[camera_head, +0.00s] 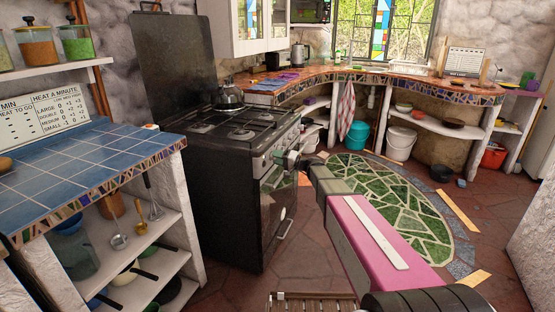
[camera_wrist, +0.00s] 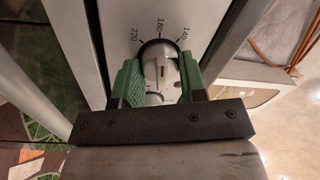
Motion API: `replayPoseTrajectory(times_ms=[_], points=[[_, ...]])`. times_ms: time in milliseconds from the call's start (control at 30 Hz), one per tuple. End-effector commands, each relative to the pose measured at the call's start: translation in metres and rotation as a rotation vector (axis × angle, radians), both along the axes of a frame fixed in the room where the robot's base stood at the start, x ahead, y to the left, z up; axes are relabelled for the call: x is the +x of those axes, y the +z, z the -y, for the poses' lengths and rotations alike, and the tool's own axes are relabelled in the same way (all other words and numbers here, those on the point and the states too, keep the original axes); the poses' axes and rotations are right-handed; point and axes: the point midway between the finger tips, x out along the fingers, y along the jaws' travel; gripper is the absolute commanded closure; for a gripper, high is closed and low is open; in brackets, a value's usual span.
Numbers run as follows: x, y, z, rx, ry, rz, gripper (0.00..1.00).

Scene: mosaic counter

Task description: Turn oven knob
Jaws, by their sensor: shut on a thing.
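The oven knob (camera_wrist: 160,66) is a round, pale knob with a dark edge. It sits on a light panel printed with 140, 180 and 220. In the wrist view my gripper (camera_wrist: 161,80) has its green fingers on both sides of the knob and is shut on it. A short orange-brown mark shows on the knob's face. In the head view my gripper (camera_head: 292,160) reaches the front panel of the black stove (camera_head: 225,195) and hides the knob. The oven door (camera_head: 277,205) below the panel looks shut.
A dark kettle (camera_head: 229,95) stands on the hob. A blue-tiled counter (camera_head: 80,165) with shelves of utensils is left of the stove. A curved mosaic counter (camera_head: 370,78) runs behind. The floor around the green stone mosaic (camera_head: 390,195) is mostly clear.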

Motion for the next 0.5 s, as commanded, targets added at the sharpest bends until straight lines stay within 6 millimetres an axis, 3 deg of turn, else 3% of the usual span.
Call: replayPoseTrajectory(times_ms=[133,167,200,500], points=[[-0.0010,-0.0010,-0.0001,-0.003,0.002,-0.001,0.85],[-0.0010,-0.0010,-0.0001,-0.003,0.002,-0.001,0.52],[-0.0010,-0.0009,-0.0001,-0.002,0.001,-0.001,0.39],[-0.0006,-0.0004,0.0006,-0.001,0.001,-0.001,0.36]])
